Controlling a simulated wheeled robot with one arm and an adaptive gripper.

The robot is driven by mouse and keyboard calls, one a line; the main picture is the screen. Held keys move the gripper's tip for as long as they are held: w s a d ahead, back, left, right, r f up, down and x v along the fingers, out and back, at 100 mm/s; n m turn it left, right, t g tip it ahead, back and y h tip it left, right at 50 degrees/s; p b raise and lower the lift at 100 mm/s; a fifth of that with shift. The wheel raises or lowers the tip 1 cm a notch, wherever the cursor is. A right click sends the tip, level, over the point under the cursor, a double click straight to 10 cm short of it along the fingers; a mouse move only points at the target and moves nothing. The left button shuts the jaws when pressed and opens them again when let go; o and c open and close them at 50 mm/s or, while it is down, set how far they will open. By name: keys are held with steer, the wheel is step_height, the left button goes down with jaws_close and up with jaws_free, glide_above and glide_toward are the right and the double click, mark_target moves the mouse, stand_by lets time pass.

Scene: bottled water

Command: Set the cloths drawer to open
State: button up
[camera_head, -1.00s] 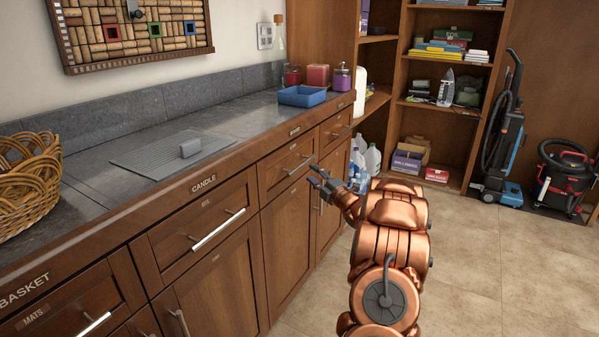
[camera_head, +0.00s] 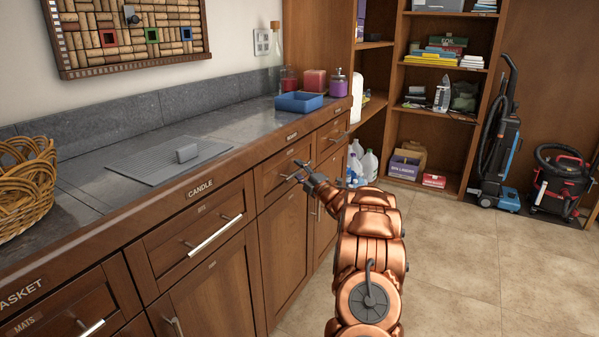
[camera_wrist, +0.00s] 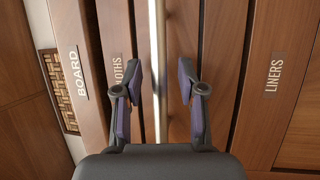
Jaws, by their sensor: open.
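The cloths drawer (camera_head: 272,173) is a brown wooden front in the counter's row of drawers, and it looks shut. In the wrist view its label, partly hidden by a finger, reads "LOTHS" on the drawer front (camera_wrist: 115,30). Its long metal bar handle (camera_wrist: 157,45) runs between the two fingers of my gripper (camera_wrist: 159,72). The fingers are open, one on each side of the bar, with a gap visible on both sides. In the head view my gripper (camera_head: 303,174) is at the drawer's front; the handle there is partly hidden.
A door labelled LINERS (camera_wrist: 274,75) lies below the drawer. The candle-side drawer (camera_head: 195,230) with a bar handle is at left. A blue tray (camera_head: 299,102) and a wicker basket (camera_head: 25,185) stand on the counter. The tiled floor (camera_head: 470,270) at right is clear.

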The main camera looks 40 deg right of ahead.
steer(key=shift+c, duration=0.2)
jaws_close()
stand_by(0.5)
